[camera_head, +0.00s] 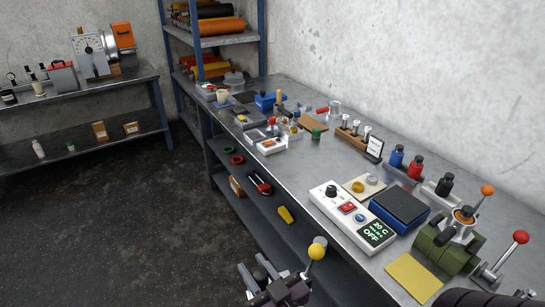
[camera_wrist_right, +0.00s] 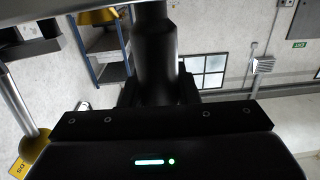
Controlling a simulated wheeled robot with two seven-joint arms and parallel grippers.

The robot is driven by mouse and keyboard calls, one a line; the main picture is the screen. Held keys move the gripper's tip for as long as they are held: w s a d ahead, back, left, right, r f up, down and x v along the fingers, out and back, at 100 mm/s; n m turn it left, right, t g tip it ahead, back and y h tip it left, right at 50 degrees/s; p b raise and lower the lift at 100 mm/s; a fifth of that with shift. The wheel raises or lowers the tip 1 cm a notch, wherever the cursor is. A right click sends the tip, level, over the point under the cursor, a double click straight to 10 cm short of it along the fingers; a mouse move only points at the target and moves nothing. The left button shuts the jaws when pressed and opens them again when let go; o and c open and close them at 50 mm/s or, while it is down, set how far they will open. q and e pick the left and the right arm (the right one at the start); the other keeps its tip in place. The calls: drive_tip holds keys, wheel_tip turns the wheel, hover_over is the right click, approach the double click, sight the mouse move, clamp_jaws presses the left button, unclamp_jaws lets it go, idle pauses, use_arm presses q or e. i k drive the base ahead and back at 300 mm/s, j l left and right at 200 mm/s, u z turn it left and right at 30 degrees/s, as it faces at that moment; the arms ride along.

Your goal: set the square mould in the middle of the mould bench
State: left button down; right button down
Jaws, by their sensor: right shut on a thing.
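My right gripper (camera_head: 278,288) is at the bottom of the head view, in front of the long bench's front edge. I cannot pick out the square mould elsewhere. My left gripper is not in view.
The long metal bench (camera_head: 295,165) carries a control box (camera_head: 350,215), a blue unit with a dark square top (camera_head: 400,208), a yellow sheet (camera_head: 414,277) and a green lever device (camera_head: 447,243). Small tools crowd its far end. A second bench (camera_head: 75,87) stands left, with open floor between.

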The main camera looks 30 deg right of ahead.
sight(304, 169)
drive_tip(key=i+l, duration=0.25)
drive_tip(key=i, duration=0.15)
drive_tip(key=i+l, duration=0.25)
drive_tip(key=i+l+z, duration=0.1)
drive_tip(key=i+l, duration=0.15)
drive_tip(key=i+l+z, duration=0.1)
drive_tip(key=l, duration=0.35)
drive_tip(key=i, duration=0.1)
